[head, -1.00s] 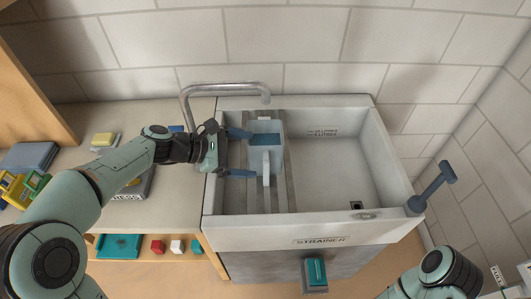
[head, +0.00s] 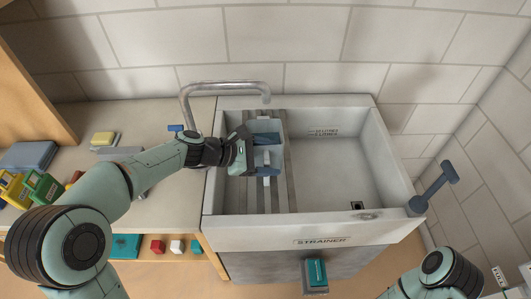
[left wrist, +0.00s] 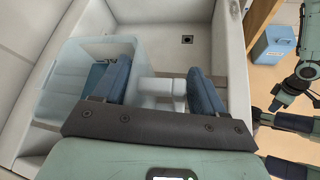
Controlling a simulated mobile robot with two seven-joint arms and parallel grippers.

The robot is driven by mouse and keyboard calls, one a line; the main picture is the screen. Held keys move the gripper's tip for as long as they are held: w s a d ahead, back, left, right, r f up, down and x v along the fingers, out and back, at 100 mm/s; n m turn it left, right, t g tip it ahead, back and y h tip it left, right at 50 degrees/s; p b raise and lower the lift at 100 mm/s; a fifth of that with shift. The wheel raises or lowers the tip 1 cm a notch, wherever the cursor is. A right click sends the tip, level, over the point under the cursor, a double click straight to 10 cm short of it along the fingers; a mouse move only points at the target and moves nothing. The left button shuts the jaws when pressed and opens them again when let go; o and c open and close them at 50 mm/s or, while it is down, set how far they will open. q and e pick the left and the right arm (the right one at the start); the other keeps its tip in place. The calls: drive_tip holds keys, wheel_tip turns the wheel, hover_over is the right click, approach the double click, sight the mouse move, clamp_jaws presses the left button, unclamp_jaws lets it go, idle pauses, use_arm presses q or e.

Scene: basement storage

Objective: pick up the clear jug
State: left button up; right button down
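The clear jug (head: 266,127) stands in the sink, a pale see-through vessel with its handle toward the front. My left gripper (head: 266,155) has reached over the sink from the left, with one blue finger on each side of the handle. In the left wrist view, the jug (left wrist: 75,82) is at the left and its pale handle (left wrist: 160,87) lies between the spread fingers of the left gripper (left wrist: 160,84). The fingers look open, not closed on the handle.
The sink (head: 320,230) has slats (head: 290,190) at its left and bare floor at its right. A metal tap (head: 225,85) arches behind my left gripper. A blue lever (head: 435,188) stands at the right rim. Small items lie on the left counter (head: 175,205).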

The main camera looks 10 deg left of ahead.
use_arm(q)
clamp_jaws()
drive_tip(key=shift+w+r, duration=0.1)
drive_tip(key=shift+r, duration=0.05)
